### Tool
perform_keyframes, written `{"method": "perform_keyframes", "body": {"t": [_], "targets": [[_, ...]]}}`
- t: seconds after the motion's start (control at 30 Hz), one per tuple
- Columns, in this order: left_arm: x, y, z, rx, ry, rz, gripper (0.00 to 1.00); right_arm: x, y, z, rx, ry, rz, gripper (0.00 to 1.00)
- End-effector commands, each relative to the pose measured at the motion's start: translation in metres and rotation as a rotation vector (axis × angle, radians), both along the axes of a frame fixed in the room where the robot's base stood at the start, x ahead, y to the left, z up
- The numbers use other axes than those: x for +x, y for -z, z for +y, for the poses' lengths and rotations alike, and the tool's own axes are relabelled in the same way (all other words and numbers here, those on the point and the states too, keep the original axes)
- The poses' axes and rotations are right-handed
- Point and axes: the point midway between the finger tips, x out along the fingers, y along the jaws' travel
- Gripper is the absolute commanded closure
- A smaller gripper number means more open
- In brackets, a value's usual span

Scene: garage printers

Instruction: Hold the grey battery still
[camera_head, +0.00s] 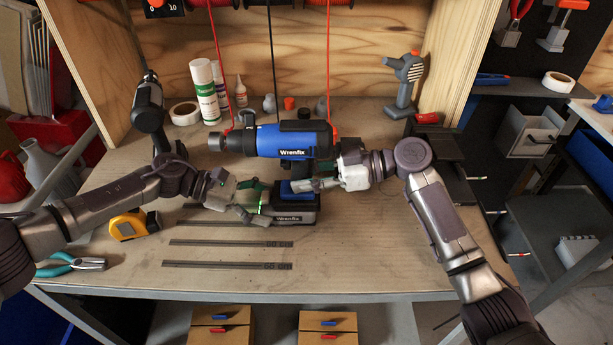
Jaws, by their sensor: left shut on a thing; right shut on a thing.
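The grey battery (298,217), lettered Wrenfix, is at the middle of the workbench, under the foot of a blue and black drill (275,140). My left gripper (262,204) comes in from the left and is shut on the battery's left end. My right gripper (306,181) comes in from the right, just above the battery, and is shut on the lower part of the drill, at its handle or foot. Its fingers hide part of the drill's handle. I cannot tell whether the battery is fully joined to the drill or whether it touches the bench.
Flat metal strips (230,243) lie in front on the workbench (380,270). A yellow tape measure (133,224) and teal pliers (72,263) lie at the left. Spray cans (206,90) and a white tape roll (185,113) stand behind. The front right of the bench is clear.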

Motion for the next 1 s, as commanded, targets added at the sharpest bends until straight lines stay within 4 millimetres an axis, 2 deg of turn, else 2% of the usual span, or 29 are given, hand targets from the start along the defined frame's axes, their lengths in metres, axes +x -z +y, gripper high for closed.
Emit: {"method": "perform_keyframes", "body": {"t": [0.03,0.47,0.5,0.67,1.0], "targets": [[-0.0025,-0.0007,-0.0047,-0.005,0.009,0.002,0.54,-0.0019,-0.0036,0.0058,0.011,-0.007,-0.004,1.00],[-0.0033,-0.0016,-0.0067,-0.009,0.013,0.003,0.54,-0.0028,-0.0031,0.0092,0.012,-0.010,-0.002,1.00],[-0.0034,-0.0016,-0.0068,-0.009,0.013,0.003,0.54,-0.0028,-0.0031,0.0092,0.012,-0.011,-0.002,0.67],[-0.0026,-0.0018,-0.0055,-0.008,0.010,0.002,0.54,-0.0023,-0.0021,0.0078,0.008,-0.008,-0.001,0.40],[-0.0006,-0.0020,-0.0028,-0.006,0.004,0.001,0.54,-0.0015,0.0018,0.0034,-0.001,-0.004,0.003,0.39]]}}
